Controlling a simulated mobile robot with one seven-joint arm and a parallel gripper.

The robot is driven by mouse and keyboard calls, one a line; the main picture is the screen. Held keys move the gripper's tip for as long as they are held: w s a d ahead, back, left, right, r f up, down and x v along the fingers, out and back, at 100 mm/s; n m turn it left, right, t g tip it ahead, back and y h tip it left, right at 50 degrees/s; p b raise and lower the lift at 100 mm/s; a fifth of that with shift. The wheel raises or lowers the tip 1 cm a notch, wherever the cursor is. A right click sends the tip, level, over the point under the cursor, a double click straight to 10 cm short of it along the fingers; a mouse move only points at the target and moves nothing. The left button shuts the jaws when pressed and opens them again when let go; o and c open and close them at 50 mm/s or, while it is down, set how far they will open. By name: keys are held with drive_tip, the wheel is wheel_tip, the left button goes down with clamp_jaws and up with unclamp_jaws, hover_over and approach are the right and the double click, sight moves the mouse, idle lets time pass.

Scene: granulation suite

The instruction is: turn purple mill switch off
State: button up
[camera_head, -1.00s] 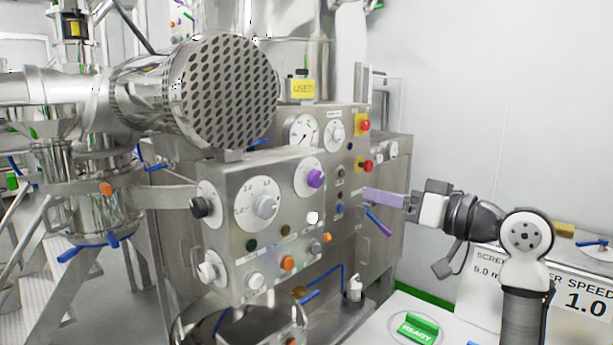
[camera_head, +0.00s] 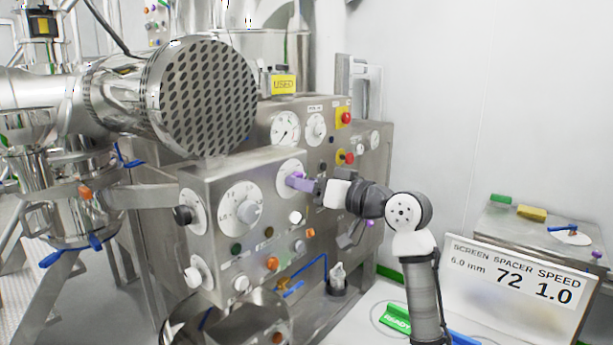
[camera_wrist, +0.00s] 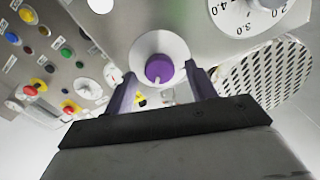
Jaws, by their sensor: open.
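The purple mill switch (camera_wrist: 159,69) is a round knob on a white disc (camera_wrist: 148,47) on the steel control panel. In the wrist view it sits just beyond and between the two purple fingers of my gripper (camera_wrist: 160,88), which are open. In the head view my gripper (camera_head: 296,181) is at the switch's white dial (camera_head: 290,168) and mostly hides the knob. I cannot tell whether the fingers touch it. A small pale mark shows on the knob's lower edge in the wrist view.
A large numbered dial (camera_head: 241,205) is left of the switch on the same panel (camera_head: 200,172). Red emergency buttons (camera_head: 346,118) are at upper right. Small buttons (camera_head: 272,263) sit below. A perforated cylinder (camera_head: 205,97) juts out above the panel. A sign (camera_head: 517,288) stands at right.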

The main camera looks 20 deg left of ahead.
drive_tip(key=shift+w+a, duration=0.15)
drive_tip(key=shift+a, duration=0.2)
drive_tip(key=shift+c, duration=0.4)
drive_tip(key=c, duration=0.9)
drive_tip(key=shift+f+n+b, duration=0.1)
drive_tip(key=shift+n+b, duration=0.2)
drive_tip(key=shift+b, duration=0.1)
drive_tip(key=shift+n+b, duration=4.9)
drive_tip(key=shift+n, duration=3.7)
